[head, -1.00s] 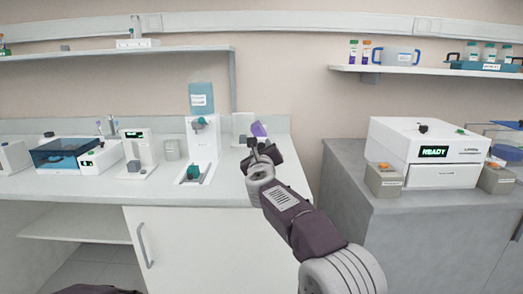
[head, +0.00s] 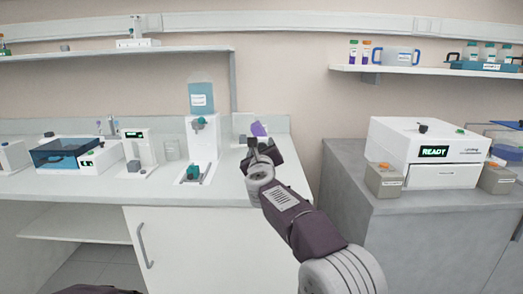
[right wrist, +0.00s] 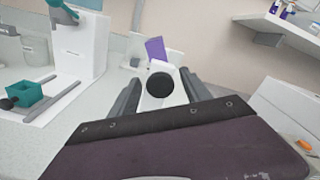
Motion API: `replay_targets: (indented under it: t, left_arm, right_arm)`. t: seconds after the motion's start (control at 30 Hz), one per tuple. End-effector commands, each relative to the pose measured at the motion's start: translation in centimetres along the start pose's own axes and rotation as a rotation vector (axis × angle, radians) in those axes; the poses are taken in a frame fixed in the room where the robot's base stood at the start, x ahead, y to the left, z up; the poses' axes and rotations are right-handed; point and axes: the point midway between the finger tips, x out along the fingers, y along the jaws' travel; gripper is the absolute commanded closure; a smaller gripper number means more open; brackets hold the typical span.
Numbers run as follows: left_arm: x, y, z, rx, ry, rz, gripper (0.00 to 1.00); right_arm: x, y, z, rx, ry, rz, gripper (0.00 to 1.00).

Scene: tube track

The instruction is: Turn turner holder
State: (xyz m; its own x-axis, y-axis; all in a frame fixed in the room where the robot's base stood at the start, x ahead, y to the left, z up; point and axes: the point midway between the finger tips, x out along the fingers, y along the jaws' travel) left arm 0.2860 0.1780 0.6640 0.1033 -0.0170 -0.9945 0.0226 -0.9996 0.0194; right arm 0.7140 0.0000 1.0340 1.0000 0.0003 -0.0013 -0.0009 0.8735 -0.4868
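A white device with a tilted purple part (head: 258,129) stands at the right end of the white bench, against the back wall. The purple part also shows in the right wrist view (right wrist: 155,50), above a white piece with a round black disc (right wrist: 160,86). I take this device to be the turner with its holder, but no label is readable. My right gripper (head: 260,148) is in front of it and hides its lower part. In the right wrist view its grey fingers (right wrist: 158,94) stand apart on either side of the disc; contact cannot be seen. My left gripper is out of view.
A tall white dispenser (head: 203,148) with teal parts stands just left of my right gripper. A glass beaker (head: 172,150) and a white device with a display (head: 141,150) are further left. A grey counter at right holds a white machine reading READY (head: 425,150).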

Motion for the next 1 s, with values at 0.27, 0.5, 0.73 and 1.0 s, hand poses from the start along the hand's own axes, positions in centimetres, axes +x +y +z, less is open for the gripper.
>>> replay_targets:
  t: [0.27,0.5,0.73,1.0]
  left_arm:
    - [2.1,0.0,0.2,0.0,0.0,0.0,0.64]
    - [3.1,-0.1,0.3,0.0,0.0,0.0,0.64]
    - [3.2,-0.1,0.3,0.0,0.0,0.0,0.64]
    - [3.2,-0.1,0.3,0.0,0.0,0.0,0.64]
  right_arm:
    - [-3.3,0.2,-0.2,0.001,-0.002,0.001,0.44]
    - [-7.9,0.1,-0.1,0.0,-0.002,0.002,0.44]
    - [-9.1,0.0,-0.1,0.0,0.0,0.001,0.44]
    - [-9.1,0.2,0.1,-0.058,-0.005,0.007,0.45]
